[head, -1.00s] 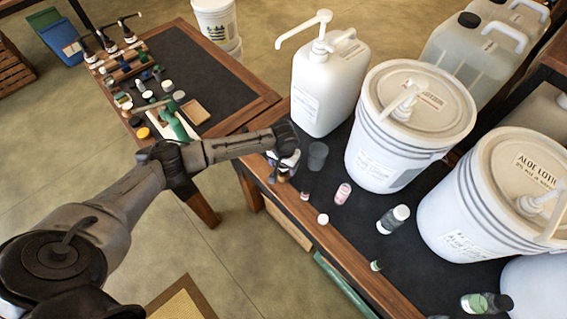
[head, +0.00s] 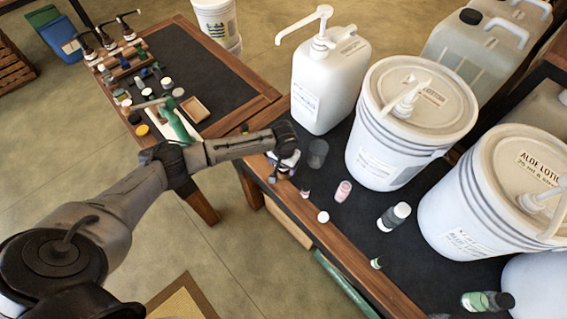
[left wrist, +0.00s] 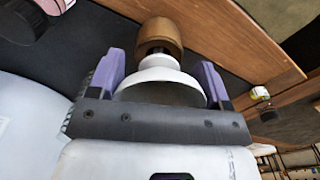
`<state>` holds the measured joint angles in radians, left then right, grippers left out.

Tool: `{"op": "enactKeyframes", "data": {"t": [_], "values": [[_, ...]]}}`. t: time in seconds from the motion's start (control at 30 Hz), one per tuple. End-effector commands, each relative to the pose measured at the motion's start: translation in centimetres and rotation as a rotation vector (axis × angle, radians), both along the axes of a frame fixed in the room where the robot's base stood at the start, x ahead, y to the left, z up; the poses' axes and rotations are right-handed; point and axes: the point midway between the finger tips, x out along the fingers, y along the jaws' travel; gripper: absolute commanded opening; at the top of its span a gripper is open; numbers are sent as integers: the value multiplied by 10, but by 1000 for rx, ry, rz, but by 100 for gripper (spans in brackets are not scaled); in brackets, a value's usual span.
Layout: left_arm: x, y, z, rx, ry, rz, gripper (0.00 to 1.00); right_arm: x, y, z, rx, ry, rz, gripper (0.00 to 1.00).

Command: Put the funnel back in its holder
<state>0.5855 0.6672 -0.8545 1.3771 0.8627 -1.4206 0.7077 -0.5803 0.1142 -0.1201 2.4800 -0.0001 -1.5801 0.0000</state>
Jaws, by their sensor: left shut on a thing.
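My left gripper (left wrist: 162,85) is shut on the white funnel (left wrist: 160,78), with one purple finger on each side of its wide bowl. The funnel's narrow end points at a brown rounded piece (left wrist: 160,33) with a dark neck. I cannot tell whether the spout is inside that piece or only in line with it. In the head view, the left gripper (head: 283,168) is at the left edge of the dark-topped bench, and its wrist mostly hides the funnel. I cannot make out a funnel holder for certain. My right gripper is not in view.
A white pump jug (head: 325,85) stands just behind the gripper. Large white pump buckets (head: 375,150) stand to the right. A side table (head: 215,75) holds several small items.

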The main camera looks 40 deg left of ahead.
Motion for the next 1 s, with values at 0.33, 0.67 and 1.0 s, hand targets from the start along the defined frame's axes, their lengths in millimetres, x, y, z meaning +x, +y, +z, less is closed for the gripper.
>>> {"op": "enactKeyframes", "data": {"t": [0.33,0.67,1.0], "values": [[0,0,-7,0,0,1,46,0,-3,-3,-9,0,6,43],[0,0,-14,-1,0,0,46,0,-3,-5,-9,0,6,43],[0,0,-14,-1,0,0,96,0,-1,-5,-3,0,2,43]]}}
